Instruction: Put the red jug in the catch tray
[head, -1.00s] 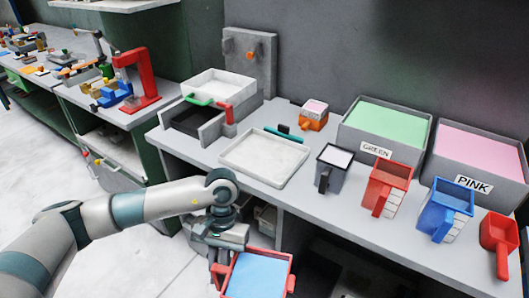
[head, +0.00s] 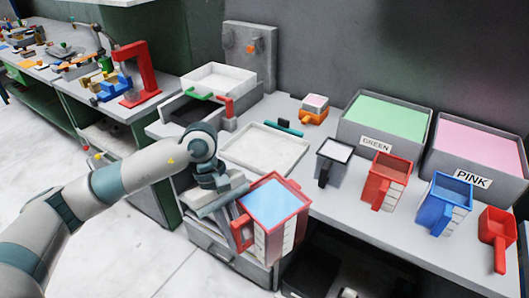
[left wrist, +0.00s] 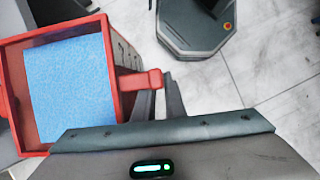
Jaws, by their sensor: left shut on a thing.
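A red jug (head: 258,244) with light blue content (head: 272,203) is held by my left gripper (head: 238,222) at the jug's handle side, in front of the bench edge. In the left wrist view the jug (left wrist: 118,26) fills the left side, and its handle (left wrist: 145,82) reaches between the gripper fingers (left wrist: 168,98). The jug looks about upright, its open top up. The shallow pale tray (head: 262,149) lies empty on the bench, behind and above the jug in the head view. My right gripper is out of view.
Right of the tray stand a dark grey jug (head: 331,165), another red jug (head: 384,183), a blue jug (head: 442,206) and a red scoop (head: 497,238). Behind are the green bin (head: 372,149) and pink bin (head: 432,165). A press (head: 225,82) stands left.

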